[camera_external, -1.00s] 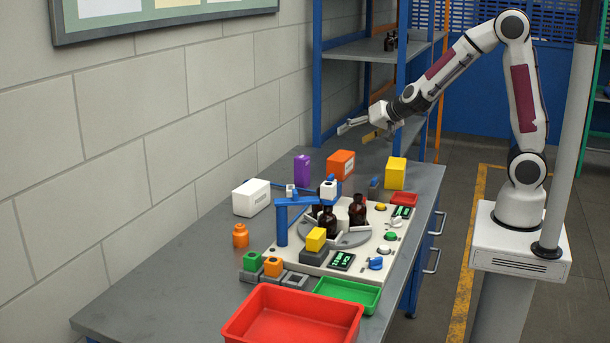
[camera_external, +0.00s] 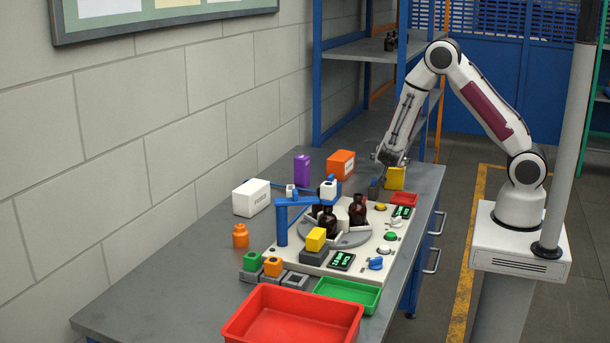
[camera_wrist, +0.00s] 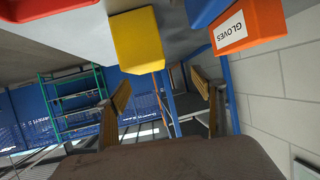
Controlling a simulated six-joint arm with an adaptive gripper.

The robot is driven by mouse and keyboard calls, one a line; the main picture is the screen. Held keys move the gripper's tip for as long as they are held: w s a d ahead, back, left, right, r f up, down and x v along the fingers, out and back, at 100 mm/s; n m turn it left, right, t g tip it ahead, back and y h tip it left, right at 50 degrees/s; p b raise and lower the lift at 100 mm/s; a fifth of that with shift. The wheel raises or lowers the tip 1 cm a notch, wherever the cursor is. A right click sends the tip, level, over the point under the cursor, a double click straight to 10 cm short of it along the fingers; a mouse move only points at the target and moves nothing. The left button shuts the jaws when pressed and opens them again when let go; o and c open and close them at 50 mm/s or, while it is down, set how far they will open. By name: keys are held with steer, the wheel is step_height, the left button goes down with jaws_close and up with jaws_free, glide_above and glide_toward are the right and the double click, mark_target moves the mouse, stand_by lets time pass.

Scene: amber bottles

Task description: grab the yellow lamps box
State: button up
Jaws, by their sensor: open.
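The yellow box (camera_external: 395,180) stands at the far right edge of the bench, its upper part partly covered by my gripper. In the wrist view the yellow box (camera_wrist: 138,42) shows near the top, and no label on it can be read. My gripper (camera_external: 386,160) points down right by the box's top in the outside view. In the wrist view my gripper's fingers (camera_wrist: 160,88) are spread with nothing between them, and the box lies ahead of them, nearer the left finger. I cannot tell whether a finger touches it.
An orange box labelled GLOVES (camera_wrist: 245,25) stands left of the yellow box on the bench, also the orange box (camera_external: 341,165) outside. A purple box (camera_external: 302,168), white box (camera_external: 251,197) and bottle station with amber bottles (camera_external: 328,222) are nearby. A small red tray (camera_external: 404,199) is just in front.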

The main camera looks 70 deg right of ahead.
steer(key=shift+s+d+f+g+h, duration=0.2)
steer(key=shift+s+d+g, duration=0.1)
steer(key=shift+s, duration=0.15)
steer(key=shift+s+d+f+g+h, duration=0.1)
steer(key=shift+s+d+f+g, duration=0.15)
steer(key=shift+s, duration=0.2)
steer(key=shift+x, duration=1.1)
steer(key=shift+f, duration=0.1)
steer(key=shift+d, duration=0.1)
steer(key=shift+f+x, duration=0.15)
steer(key=shift+x, duration=0.75)
steer(key=shift+f+x, duration=0.2)
steer(key=shift+x, duration=0.75)
steer(key=shift+w+d+f, duration=0.1)
steer(key=shift+d+f, duration=0.1)
steer(key=shift+d, duration=0.3)
